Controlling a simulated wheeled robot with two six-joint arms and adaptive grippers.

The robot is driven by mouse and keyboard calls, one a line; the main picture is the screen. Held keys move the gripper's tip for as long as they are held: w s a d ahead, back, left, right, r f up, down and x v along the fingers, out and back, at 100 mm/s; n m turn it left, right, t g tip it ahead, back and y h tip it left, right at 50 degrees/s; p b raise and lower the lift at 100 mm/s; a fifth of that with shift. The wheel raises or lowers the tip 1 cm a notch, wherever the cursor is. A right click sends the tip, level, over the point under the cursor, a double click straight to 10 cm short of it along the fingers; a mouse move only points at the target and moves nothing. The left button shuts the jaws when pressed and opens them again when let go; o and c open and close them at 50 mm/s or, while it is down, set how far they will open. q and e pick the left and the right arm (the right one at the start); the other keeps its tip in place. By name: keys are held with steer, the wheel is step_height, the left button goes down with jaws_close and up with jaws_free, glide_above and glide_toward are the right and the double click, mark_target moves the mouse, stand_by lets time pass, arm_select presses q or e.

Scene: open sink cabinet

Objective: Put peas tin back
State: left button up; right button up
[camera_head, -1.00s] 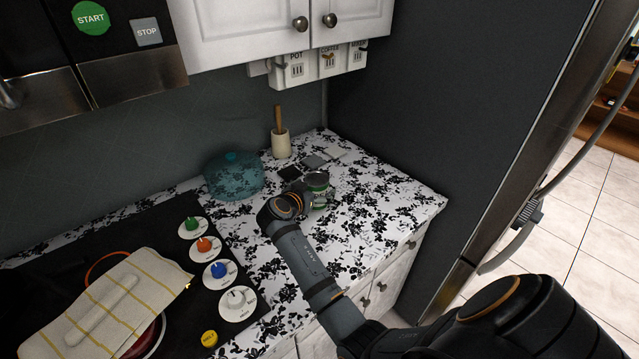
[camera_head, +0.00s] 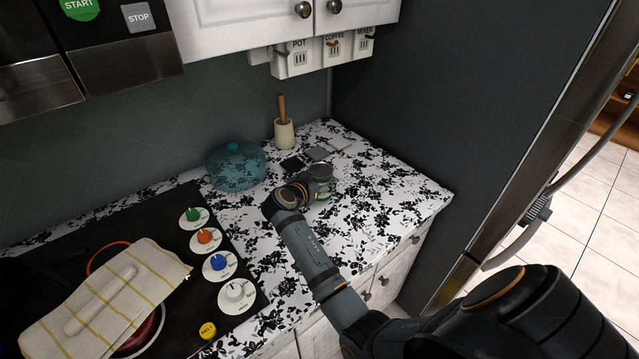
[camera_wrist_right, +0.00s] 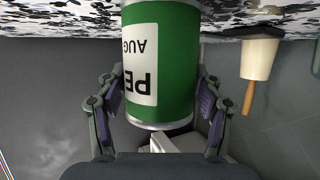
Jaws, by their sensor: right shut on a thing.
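The peas tin is a green can with a white label, its lettering upside down in the right wrist view (camera_wrist_right: 172,60). In the head view the tin (camera_head: 321,172) is at the back right part of the counter, partly hidden by my right wrist. My right gripper (camera_wrist_right: 160,88) is shut on the tin, one finger on each side. The tin looks upright, at or just above the counter; I cannot tell if it touches. My left gripper is not in view.
A teal pot (camera_head: 236,168) stands left of the tin. A cream holder with a wooden handle (camera_head: 284,133) stands behind it. Dark, grey and white squares (camera_head: 318,153) lie close behind the tin. The patterned counter (camera_head: 395,195) to the right is clear, up to the tall fridge side.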

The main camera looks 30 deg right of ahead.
steer(key=shift+r, duration=0.2)
step_height(320, 180, up, 8)
steer(key=shift+r+b, duration=0.2)
steer(key=shift+b, duration=0.8)
steer(key=shift+w+r, duration=0.1)
steer(key=shift+r, duration=0.4)
